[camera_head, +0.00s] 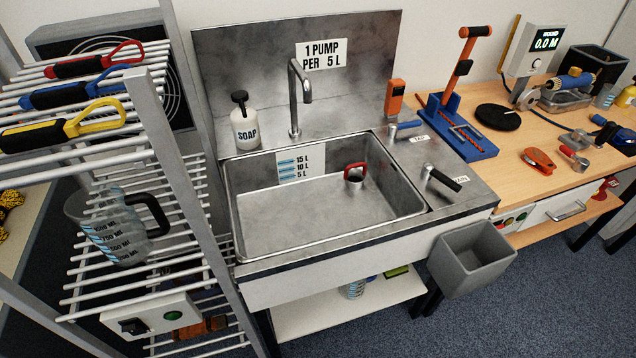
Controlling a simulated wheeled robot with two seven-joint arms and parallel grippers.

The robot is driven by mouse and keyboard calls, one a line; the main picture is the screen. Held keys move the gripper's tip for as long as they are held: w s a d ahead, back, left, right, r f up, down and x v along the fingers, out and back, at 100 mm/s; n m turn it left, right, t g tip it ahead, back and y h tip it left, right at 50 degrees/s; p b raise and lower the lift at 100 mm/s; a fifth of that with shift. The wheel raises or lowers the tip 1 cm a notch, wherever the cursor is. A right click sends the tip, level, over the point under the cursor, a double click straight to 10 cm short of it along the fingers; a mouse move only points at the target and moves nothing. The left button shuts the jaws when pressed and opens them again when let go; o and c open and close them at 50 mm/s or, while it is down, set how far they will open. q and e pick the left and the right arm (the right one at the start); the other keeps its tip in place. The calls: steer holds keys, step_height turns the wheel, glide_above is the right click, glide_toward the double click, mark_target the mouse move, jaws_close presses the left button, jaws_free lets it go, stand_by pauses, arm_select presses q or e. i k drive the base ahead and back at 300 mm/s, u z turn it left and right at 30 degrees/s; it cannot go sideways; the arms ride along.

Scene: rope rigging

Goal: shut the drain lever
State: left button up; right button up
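The drain lever (445,180) is on the steel counter right of the sink. It has a metal pivot and a black handle that points toward the lower right. A small white label (462,169) beside it is partly hidden by the handle, with its last letters showing. A second lever with a blue handle (406,125) sits farther back, next to another small label. The sink basin (300,215) shows a bare grey floor, and I see no clear water in it. Neither of my grippers is in view.
A small metal piece with a red handle (355,172) is in the basin. A faucet (295,95) and soap bottle (244,125) stand behind it. A grey bin (472,262) hangs at the counter's front right. A wire rack (150,170) stands left; a wooden bench with tools is right.

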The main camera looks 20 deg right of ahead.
mark_target(428, 170)
steer(key=z, duration=2.8)
steer(key=i, duration=1.35)
steer(key=u, duration=2.8)
